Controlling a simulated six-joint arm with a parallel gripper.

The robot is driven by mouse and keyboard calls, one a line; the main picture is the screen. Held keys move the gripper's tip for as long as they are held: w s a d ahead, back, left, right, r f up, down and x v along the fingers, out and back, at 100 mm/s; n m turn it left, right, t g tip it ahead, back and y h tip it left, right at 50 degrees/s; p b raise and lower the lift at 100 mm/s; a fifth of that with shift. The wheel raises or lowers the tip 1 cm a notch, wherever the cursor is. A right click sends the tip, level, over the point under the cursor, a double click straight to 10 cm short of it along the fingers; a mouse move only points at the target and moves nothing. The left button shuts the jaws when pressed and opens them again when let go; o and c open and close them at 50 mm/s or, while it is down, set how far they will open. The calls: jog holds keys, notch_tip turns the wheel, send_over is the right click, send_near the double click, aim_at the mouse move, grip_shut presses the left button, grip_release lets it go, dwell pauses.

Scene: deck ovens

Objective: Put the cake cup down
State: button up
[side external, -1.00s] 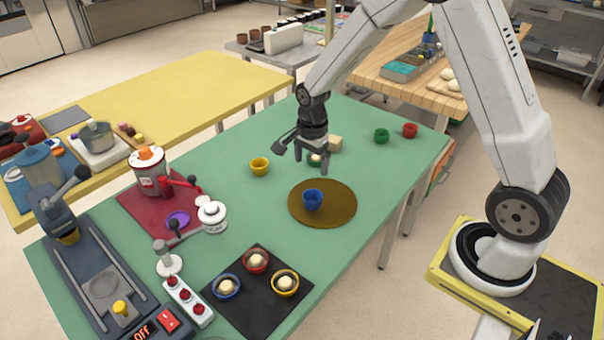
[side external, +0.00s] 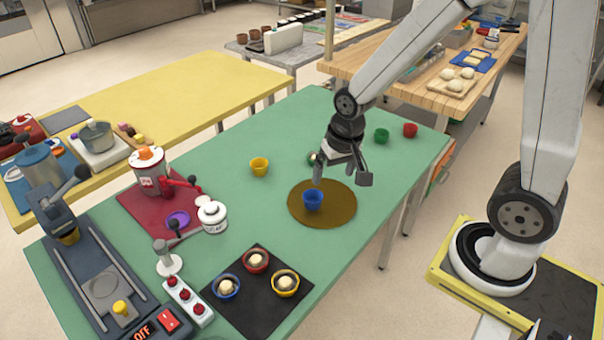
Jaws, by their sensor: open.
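A blue cake cup (side external: 313,201) stands upright on the round brown mat (side external: 338,213) on the green table. My gripper (side external: 342,178) is open and empty over the back part of the mat, fingers pointing down. Its left finger shows just above and behind the blue cup; I cannot tell whether they touch. A yellow cup (side external: 260,166) stands to the left. A green cup (side external: 381,136) and a red cup (side external: 410,130) stand at the back right. Another small cup (side external: 311,158) is mostly hidden behind my gripper.
A black mat (side external: 262,308) at the front holds three filled cups. The green table's back left (side external: 290,120) is clear.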

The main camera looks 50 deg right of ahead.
jog(key=s+n, duration=0.1)
jog(key=s+a+n, duration=0.1)
jog(key=s+n, duration=0.2)
jog(key=n, duration=0.1)
jog(key=shift+s+a+r+t, duration=0.15)
jog(key=shift+s+r+t, duration=0.05)
jog(key=shift+r+t, duration=0.1)
jog(key=w+d+m, duration=0.8)
jog(key=w+m, duration=0.1)
jog(key=m, duration=0.1)
jog(key=m+h, duration=0.2)
jog(key=m, duration=3)
send_over(381, 137)
jog(key=s+d, duration=0.1)
jog(key=s, duration=0.1)
notch_tip(381, 137, down, 11)
jog(key=shift+w+r, duration=0.2)
